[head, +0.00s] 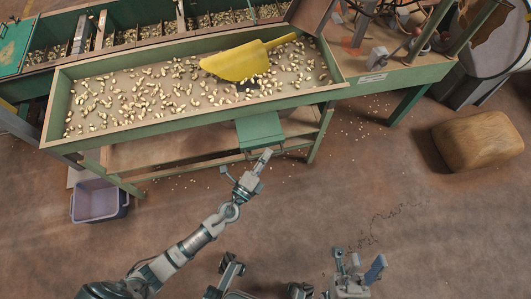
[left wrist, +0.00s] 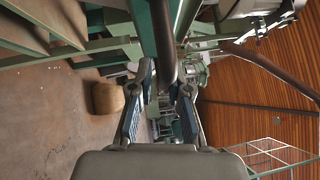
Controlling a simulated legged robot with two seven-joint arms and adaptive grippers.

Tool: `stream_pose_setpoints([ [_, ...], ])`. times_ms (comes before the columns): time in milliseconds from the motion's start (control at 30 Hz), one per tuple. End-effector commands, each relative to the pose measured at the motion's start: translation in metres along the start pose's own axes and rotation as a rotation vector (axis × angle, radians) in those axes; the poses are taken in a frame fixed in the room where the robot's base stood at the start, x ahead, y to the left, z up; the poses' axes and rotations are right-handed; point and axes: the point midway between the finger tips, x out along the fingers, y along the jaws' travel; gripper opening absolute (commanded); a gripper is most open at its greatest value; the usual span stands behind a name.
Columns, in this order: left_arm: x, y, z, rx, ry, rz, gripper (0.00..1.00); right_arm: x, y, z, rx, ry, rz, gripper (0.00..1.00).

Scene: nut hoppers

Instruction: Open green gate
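The green gate (head: 259,131) is a flat panel at the front side of the nut hopper (head: 200,122), right of its middle. My left gripper (head: 265,156) is just below the gate's lower edge. In the left wrist view its two fingers (left wrist: 166,92) stand apart, with a dark rounded bar (left wrist: 164,40) reaching down to the gap between them. I cannot tell whether the fingers touch the bar. My right gripper (head: 358,262) is open and empty, low over the floor at the bottom right.
Nuts and a yellow scoop (head: 240,62) lie in the hopper. A purple bin (head: 98,201) stands on the floor at the left. A brown block-like object (head: 478,141) sits at the right. The floor between is mostly clear, with scattered nuts near the hopper.

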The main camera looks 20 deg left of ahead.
Motion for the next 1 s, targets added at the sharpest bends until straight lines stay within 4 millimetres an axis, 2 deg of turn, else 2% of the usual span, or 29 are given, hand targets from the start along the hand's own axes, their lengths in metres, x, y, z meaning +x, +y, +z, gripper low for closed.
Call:
stream_pose_setpoints([
  [333,-0.001,-0.001,0.0,0.001,-0.001,-0.002,0.35,-0.001,0.0,0.0,-0.001,-0.002,0.004,0.4],
  [467,-0.01,-0.001,0.001,0.002,-0.001,-0.001,0.35,-0.001,0.0,-0.002,0.0,0.001,0.003,0.4],
  [800,-0.083,0.002,0.0,0.002,0.002,0.003,0.35,0.0,-0.001,-0.002,0.0,0.002,0.002,0.4],
  [1000,-0.112,0.002,0.0,-0.001,0.001,0.002,0.35,0.0,-0.001,-0.002,0.0,0.002,0.002,0.4],
])
